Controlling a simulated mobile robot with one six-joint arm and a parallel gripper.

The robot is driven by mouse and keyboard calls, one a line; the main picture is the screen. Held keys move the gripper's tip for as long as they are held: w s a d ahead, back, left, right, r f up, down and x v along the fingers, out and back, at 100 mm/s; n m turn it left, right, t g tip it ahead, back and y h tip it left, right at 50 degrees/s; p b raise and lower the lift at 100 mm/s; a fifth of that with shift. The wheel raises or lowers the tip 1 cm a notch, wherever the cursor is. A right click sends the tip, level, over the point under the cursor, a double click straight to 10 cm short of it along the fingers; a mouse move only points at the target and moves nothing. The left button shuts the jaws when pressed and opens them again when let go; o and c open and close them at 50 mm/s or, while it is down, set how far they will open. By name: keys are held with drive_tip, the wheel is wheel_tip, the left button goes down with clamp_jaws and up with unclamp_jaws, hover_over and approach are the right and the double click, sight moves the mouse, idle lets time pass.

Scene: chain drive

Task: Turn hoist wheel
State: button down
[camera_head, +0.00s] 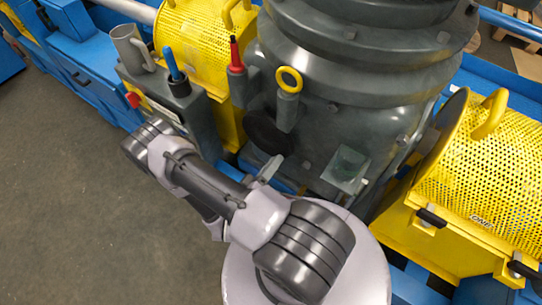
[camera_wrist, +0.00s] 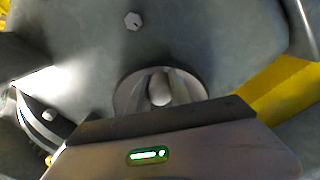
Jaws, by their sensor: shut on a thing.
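A round grey metal part (camera_wrist: 159,88) with a rounded middle sits against a large grey surface in the wrist view; I take it for the hoist wheel. My gripper (camera_wrist: 160,115) reaches over its near side, and the dark gripper body covers its lower part. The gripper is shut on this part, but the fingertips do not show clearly. In the head view my arm reaches toward the front of the large grey machine housing (camera_head: 340,110). My gripper and its hold cannot be made out there.
Yellow perforated guards (camera_head: 480,160) stand right and upper left of the housing. A grey box (camera_head: 185,115) with a blue-handled tool (camera_head: 174,66) and a grey mug-like container (camera_head: 130,45) is at left. A red-tipped tool (camera_head: 235,58) and yellow ring (camera_head: 289,79) stand close by. Floor (camera_head: 60,190) at left is clear.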

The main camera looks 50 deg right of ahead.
drive_tip(key=shift+w+f+m, duration=0.3)
drive_tip(key=shift+w+m, duration=0.1)
drive_tip(key=shift+m, duration=0.4)
drive_tip(key=shift+w+f+m, duration=0.3)
drive_tip(key=shift+w+m, duration=0.1)
drive_tip(key=shift+m, duration=0.4)
drive_tip(key=c, duration=1.2)
unclamp_jaws()
drive_tip(key=shift+o, duration=0.2)
drive_tip(key=shift+a, duration=0.1)
drive_tip(key=s+a+p, duration=0.1)
drive_tip(key=a+p, duration=0.2)
drive_tip(key=a, duration=1.4)
drive_tip(key=shift+s+a, duration=0.15)
